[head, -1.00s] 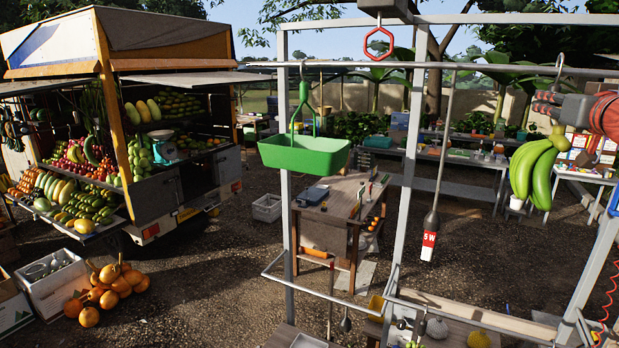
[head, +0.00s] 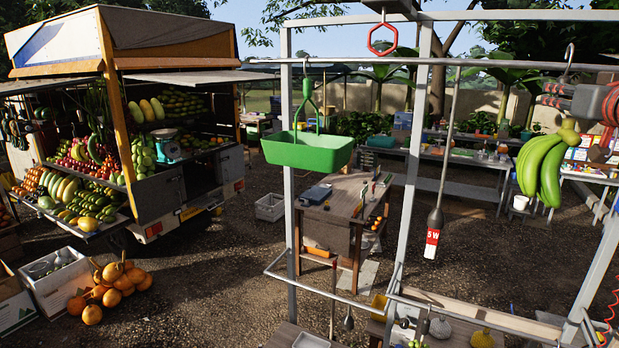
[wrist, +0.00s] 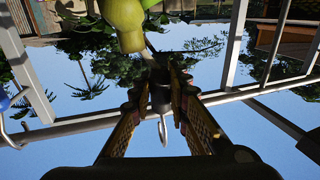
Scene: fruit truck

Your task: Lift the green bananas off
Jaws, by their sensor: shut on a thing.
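The green bananas (head: 543,168) hang in a bunch at the right of the head view, below my gripper (head: 556,96). In the wrist view their pale green stem end (wrist: 126,24) shows at the top, just beyond the fingertips. My gripper (wrist: 161,88) is shut on the dark sleeve (wrist: 160,98) of the bananas' hanger. The hanger's metal hook (head: 569,56) rises above the gripper, beside the upper rail. It also shows in the wrist view (wrist: 163,131). I cannot tell whether the hook touches the rail.
The grey rail (head: 500,63) of the metal frame runs close by the gripper. A side table (head: 590,178) stands behind the bananas.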

